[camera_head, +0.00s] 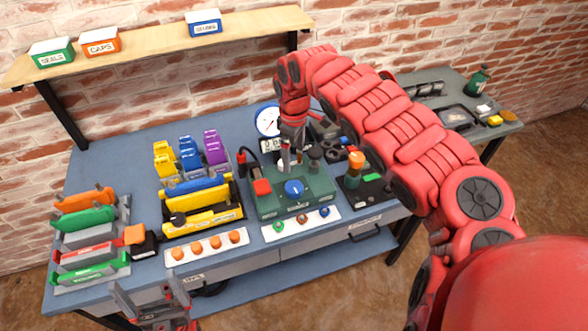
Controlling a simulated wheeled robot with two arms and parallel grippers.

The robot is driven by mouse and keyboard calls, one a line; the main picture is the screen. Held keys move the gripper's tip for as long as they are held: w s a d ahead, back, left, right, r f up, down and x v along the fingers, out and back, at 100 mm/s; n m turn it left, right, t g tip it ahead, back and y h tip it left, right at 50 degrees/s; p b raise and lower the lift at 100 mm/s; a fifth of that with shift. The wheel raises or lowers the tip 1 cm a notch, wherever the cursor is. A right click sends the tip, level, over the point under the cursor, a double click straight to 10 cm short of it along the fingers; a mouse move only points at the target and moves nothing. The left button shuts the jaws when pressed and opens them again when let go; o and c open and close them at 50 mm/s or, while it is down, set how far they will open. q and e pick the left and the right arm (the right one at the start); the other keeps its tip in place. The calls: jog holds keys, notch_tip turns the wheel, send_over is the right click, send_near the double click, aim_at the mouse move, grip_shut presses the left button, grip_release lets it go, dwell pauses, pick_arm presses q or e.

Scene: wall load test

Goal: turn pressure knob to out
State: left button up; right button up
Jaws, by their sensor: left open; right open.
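A blue knob (294,188) sits on top of the green test box (265,208), at the middle of the blue workbench. I cannot read its markings. A round white pressure gauge (268,120) stands behind the box, partly covered by my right arm. My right gripper (292,162) is open and points down over the back of the green box, just behind the knob and apart from it. My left gripper (148,296) is open and empty at the bottom left, by the bench's front edge.
A red button (262,187) is left of the knob and a dark knob (315,153) behind it. A white strip (300,224) with small coloured fittings lies in front. Yellow holders (203,211) stand left. A black box with an orange-topped part (356,162) stands right.

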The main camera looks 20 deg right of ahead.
jog(key=shift+r+b, duration=0.4)
jog(key=shift+r, duration=1.35)
